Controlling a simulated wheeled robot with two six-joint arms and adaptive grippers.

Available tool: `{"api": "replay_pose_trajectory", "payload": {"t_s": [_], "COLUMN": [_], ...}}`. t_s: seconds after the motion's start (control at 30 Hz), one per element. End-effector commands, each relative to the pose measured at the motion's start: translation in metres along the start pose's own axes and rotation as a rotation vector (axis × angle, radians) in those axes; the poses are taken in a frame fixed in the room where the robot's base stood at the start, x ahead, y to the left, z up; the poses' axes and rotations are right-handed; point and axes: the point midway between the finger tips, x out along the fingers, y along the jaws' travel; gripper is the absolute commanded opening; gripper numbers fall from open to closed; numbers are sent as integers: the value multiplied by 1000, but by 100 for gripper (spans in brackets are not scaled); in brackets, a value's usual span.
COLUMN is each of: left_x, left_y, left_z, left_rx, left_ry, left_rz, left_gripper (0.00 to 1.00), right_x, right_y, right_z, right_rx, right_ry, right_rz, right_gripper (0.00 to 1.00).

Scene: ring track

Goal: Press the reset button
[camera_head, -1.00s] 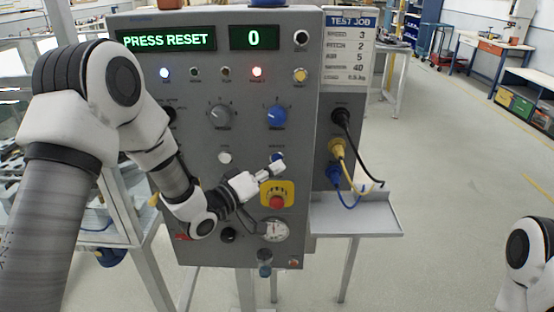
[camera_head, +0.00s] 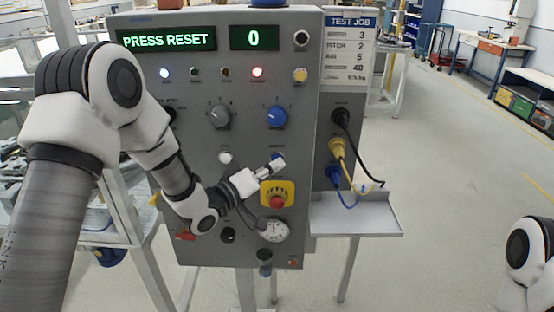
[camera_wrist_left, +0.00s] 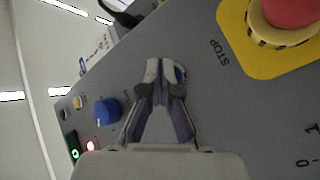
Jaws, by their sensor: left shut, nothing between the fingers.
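The grey control panel (camera_head: 225,75) stands in front of me, and its green display (camera_head: 167,39) reads "PRESS RESET". A small blue button (camera_head: 274,156) sits above the yellow plate of the red stop button (camera_head: 277,201). My left gripper (camera_head: 279,161) is shut and empty, with its fingertips right at the blue button and partly covering it. In the left wrist view the blue button (camera_wrist_left: 180,73) shows just beside and behind the closed fingertips (camera_wrist_left: 162,66). I cannot tell whether they touch. My right gripper is out of view.
A second display (camera_head: 254,38) shows 0, and a red lamp (camera_head: 257,72) is lit. A grey knob (camera_head: 219,117), a blue knob (camera_head: 276,117) and a gauge (camera_head: 274,230) are on the panel. Cables (camera_head: 343,170) hang above a side shelf (camera_head: 365,220). Open floor lies at right.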

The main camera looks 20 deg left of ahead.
Motion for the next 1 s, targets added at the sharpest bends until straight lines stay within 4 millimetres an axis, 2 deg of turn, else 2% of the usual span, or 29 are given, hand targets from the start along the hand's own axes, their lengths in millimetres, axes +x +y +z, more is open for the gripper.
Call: {"api": "replay_pose_trajectory", "payload": {"t_s": [0.73,1.0], "left_x": [4,-3], "left_y": [-3,2], "left_z": [-4,2], "left_rx": [1,0], "left_ry": [1,1], "left_rz": [1,0], "left_gripper": [0,0], "right_x": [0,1], "right_y": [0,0], "right_z": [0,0], "right_rx": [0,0], "right_ry": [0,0], "right_rz": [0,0], "right_gripper": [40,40]}}
